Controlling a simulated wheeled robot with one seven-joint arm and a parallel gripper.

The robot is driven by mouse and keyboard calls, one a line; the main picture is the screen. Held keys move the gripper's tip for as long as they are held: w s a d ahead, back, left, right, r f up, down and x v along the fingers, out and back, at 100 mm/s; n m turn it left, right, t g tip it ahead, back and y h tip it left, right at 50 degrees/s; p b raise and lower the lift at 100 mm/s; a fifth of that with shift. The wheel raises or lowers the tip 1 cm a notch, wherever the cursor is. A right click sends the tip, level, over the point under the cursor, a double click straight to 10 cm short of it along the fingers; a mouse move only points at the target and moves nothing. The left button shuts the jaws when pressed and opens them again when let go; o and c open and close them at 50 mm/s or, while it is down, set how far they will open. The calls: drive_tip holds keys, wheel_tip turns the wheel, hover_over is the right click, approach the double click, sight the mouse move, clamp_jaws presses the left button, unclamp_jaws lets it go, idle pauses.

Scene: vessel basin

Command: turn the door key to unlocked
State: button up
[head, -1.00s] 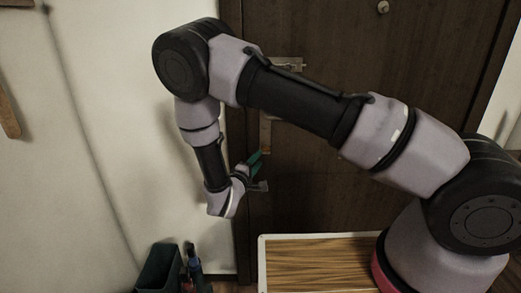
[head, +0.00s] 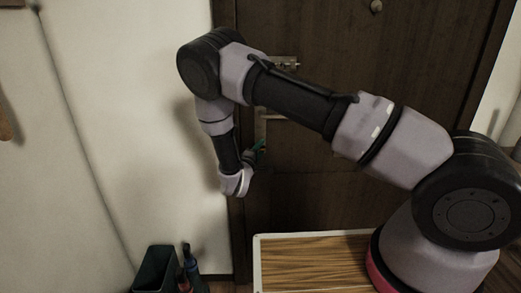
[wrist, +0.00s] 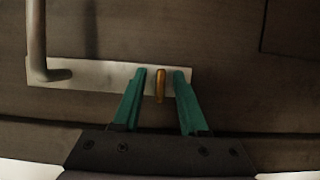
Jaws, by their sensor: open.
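The brass-coloured door key (wrist: 160,86) stands out from the right end of a metal lock plate (wrist: 105,75) in the wrist view. It looks upright, in line with the fingers. My gripper (wrist: 160,76) is open, with one green finger on each side of the key and a visible gap to both. The fingertips overlap the plate in the picture; I cannot tell whether they touch it. In the head view my gripper (head: 258,146) is at the left edge of the dark door (head: 330,200), and the key cannot be made out there.
A lever handle (wrist: 38,45) rises from the plate's left end in the wrist view. In the head view a metal latch (head: 286,62) is higher on the door. A wood-topped bench (head: 315,262) and a dark bin (head: 155,270) stand below.

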drive_tip(key=shift+c, duration=0.3)
clamp_jaws()
